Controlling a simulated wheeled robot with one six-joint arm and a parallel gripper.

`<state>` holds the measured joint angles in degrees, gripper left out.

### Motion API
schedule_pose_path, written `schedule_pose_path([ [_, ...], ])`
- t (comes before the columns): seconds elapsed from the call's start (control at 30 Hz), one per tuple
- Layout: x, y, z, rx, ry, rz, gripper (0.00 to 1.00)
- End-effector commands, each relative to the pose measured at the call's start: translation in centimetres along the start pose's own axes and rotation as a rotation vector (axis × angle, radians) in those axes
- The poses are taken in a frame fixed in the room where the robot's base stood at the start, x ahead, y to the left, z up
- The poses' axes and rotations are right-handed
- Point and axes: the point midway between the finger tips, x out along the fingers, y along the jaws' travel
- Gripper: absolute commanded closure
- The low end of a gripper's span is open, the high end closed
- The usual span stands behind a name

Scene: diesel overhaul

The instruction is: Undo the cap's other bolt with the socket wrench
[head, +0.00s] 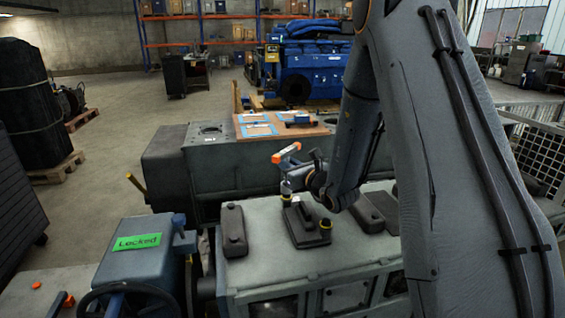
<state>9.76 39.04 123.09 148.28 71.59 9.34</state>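The cap looks to be the dark block (302,228) with a raised middle on the grey engine top, below my gripper. Its bolts are too small to make out. My gripper (307,176) is above the cap, pointing left, with its fingers small and dark. An orange and pale tool head (287,154), seemingly the socket wrench, stands just left of the fingers. A short upright piece with a yellowish band (285,188) is below it, over the cap's left end. I cannot tell whether the fingers touch the tool or whether the socket sits on a bolt.
Other dark covers stand on the engine top (265,265), one to the left (234,230) and others to the right (367,214). A blue box with a green "Locked" sign (137,242) is at left, above a handwheel (127,290). A wooden board (250,131) lies behind.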

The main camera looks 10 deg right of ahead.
Motion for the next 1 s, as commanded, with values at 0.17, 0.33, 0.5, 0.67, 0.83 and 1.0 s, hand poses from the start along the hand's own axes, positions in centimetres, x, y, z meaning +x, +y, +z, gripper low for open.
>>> schedule_pose_path([
  [0.17,0.0,0.0,0.1,0.0,-0.001,0.0,1.0],
  [0.33,0.0,0.0,0.0,0.0,-0.001,0.001,1.0],
  [0.5,0.0,0.0,-0.7,0.0,-0.001,0.001,1.0],
  [0.67,0.1,0.0,-1.6,0.0,-0.001,0.001,1.0],
  [0.83,0.1,-0.1,-1.6,-0.001,-0.002,0.016,1.0],
  [1.0,-0.2,-0.1,-1.6,-0.008,-0.002,0.12,1.0],
])
